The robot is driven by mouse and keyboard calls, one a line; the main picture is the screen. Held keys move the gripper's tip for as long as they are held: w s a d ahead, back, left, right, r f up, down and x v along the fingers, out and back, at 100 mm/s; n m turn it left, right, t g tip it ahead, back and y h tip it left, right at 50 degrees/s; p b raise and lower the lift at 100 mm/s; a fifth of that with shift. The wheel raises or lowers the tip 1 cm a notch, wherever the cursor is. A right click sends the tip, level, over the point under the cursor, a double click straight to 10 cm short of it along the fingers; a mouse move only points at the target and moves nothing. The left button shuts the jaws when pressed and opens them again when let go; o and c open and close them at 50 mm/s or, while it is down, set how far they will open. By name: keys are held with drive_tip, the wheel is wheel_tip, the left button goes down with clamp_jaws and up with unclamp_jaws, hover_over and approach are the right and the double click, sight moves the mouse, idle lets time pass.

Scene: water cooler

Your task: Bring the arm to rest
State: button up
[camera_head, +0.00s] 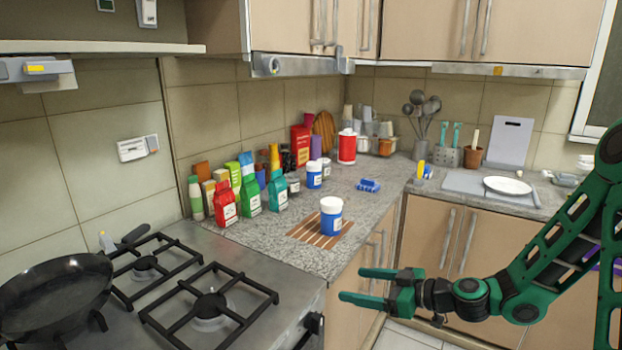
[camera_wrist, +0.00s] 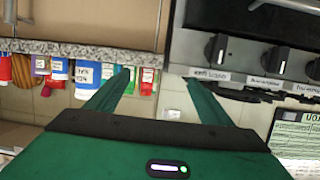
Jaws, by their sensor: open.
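My green gripper (camera_head: 362,286) is open and empty in the head view. It hangs in the air in front of the counter's lower cabinets, to the right of the stove's front corner. My green arm reaches it from the right edge, bent at the elbow. In the wrist view, the two green fingers of my gripper (camera_wrist: 160,85) are spread apart with nothing between them. The wrist view looks upside down toward the counter edge and the stove knobs.
A blue and white jar (camera_head: 331,217) stands on a wooden slatted board (camera_head: 305,232) near the counter edge. The stove (camera_head: 180,290) holds a black pan (camera_head: 55,290). Several bags and bottles stand along the wall. A white plate (camera_head: 507,186) lies on the right counter.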

drive_tip(key=s+d+f+m+g+h, duration=0.2)
drive_tip(key=s+d+m+g+h, duration=0.3)
drive_tip(key=s+d+h, duration=0.7)
drive_tip(key=s+d+r+m+g, duration=0.1)
drive_tip(key=s+d+r+m, duration=0.4)
drive_tip(key=s+d, duration=0.3)
drive_tip(key=s+d+r+m+g, duration=0.2)
drive_tip(key=s+d+r+m, duration=0.3)
drive_tip(key=s, duration=0.9)
drive_tip(key=d+m, duration=0.2)
drive_tip(key=d, duration=0.1)
drive_tip(key=shift+d+r, duration=0.25)
drive_tip(key=shift+r, duration=0.15)
drive_tip(key=shift+w+f, duration=0.25)
drive_tip(key=shift+w, duration=0.45)
